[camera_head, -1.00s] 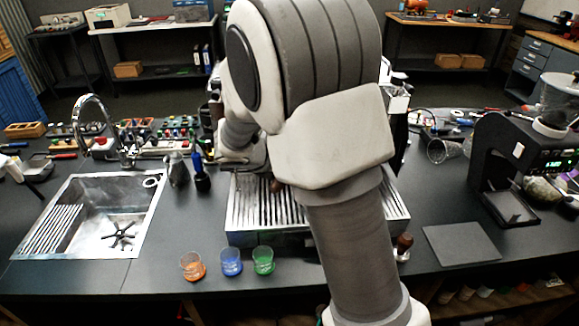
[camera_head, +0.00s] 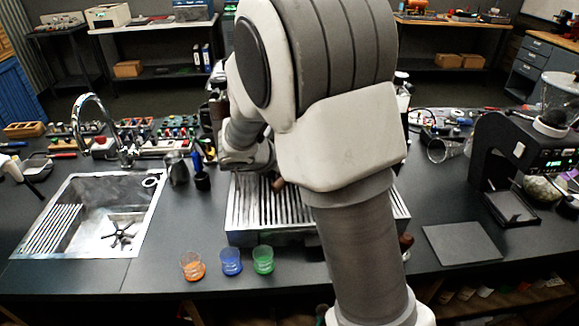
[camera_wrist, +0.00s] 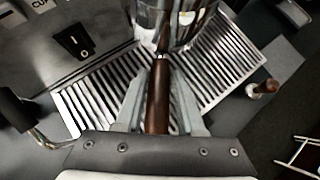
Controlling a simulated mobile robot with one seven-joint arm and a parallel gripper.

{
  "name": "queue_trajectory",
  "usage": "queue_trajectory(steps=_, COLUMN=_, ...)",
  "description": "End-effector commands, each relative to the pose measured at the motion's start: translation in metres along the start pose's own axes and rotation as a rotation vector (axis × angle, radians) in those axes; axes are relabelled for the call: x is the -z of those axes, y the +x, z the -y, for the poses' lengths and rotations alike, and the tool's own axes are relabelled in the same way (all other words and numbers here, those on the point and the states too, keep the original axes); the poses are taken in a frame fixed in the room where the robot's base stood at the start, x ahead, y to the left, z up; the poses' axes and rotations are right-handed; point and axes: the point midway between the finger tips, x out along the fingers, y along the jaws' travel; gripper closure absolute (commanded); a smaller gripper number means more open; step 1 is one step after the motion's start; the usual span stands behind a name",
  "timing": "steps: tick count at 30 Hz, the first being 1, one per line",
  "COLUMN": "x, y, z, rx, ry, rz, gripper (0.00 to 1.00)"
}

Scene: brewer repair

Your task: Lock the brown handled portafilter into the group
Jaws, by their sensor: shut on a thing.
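The brown handled portafilter shows in the wrist view as a dark brown handle (camera_wrist: 158,95) running up the picture to a metal collar. Its end shows in the head view (camera_head: 278,184) above the drip tray. My gripper (camera_wrist: 158,88) has one finger on each side of the handle and is shut on it. The brewer's chrome group area (camera_wrist: 185,22) is at the top of the wrist view, beyond the handle. The portafilter's basket and its join with the group are hidden or too dark to tell. My arm hides most of the brewer in the head view.
The slatted drip tray (camera_head: 240,212) lies below the handle. A second brown-topped tool (camera_wrist: 262,88) stands right of the tray. Orange (camera_head: 192,266), blue (camera_head: 231,261) and green (camera_head: 263,260) glasses stand in front. A steam wand (camera_wrist: 40,138) is at left in the wrist view.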

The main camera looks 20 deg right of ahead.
Motion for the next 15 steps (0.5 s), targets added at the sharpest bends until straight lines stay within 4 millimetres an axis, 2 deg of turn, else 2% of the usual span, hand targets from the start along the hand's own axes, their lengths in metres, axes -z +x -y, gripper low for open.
queue_trajectory(steps=15, x=-0.002, y=0.002, z=0.020, rx=-0.141, ry=-0.126, rz=0.007, gripper=1.00)
